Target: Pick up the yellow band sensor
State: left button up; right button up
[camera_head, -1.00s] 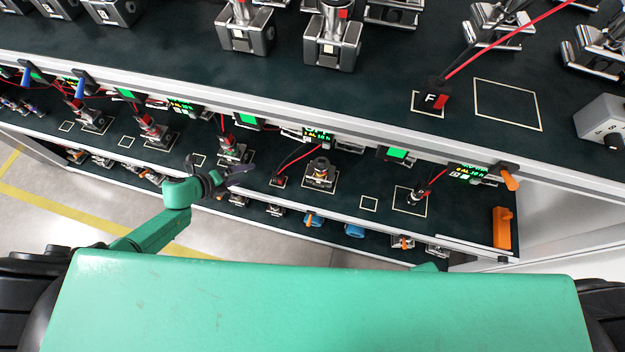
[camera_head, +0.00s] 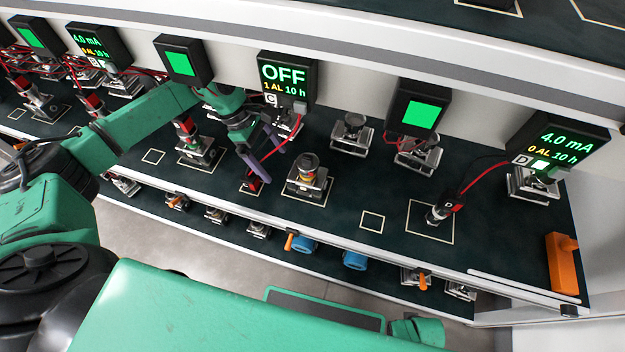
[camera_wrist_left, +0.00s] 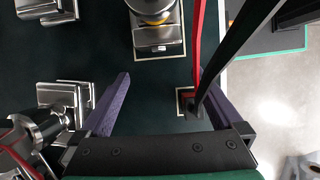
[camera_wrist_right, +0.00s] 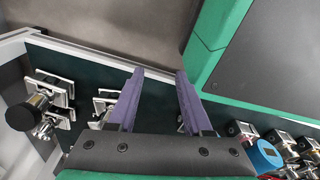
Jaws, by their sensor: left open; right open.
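My left gripper (camera_head: 274,167) is open and empty, just left of the sensor in the head view. In the left wrist view the sensor is beyond the fingertips, between their lines. My right gripper (camera_wrist_right: 160,72) is open and empty, low beside the shelf front; the head view does not show its fingers.
A red-black plug (camera_head: 253,185) with cables lies by my left fingers; it also shows beside the right finger in the left wrist view (camera_wrist_left: 188,101). A display reading OFF (camera_head: 286,80) stands behind. Metal clamps (camera_head: 352,133) stand nearby. An empty outlined square (camera_head: 372,221) lies to the right.

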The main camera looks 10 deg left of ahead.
aim_at(298, 159)
pick_arm(q)
jog(key=d, duration=0.5)
jog(key=d+p, duration=0.1)
jog(key=d, duration=0.1)
jog(key=shift+s+d+r, duration=0.2)
jog(key=shift+s+d, duration=0.05)
jog(key=shift+d, duration=0.15)
jog(key=shift+d+f, duration=0.35)
jog(key=shift+f, duration=0.3)
grip_shut()
jog(key=shift+r, duration=0.1)
pick_arm(e)
jog(key=shift+s+d+f, duration=0.15)
jog(key=shift+s+f, duration=0.05)
jog(key=shift+s, duration=0.35)
jog(key=shift+s+d+f, duration=0.15)
jog(key=shift+s, duration=0.35)
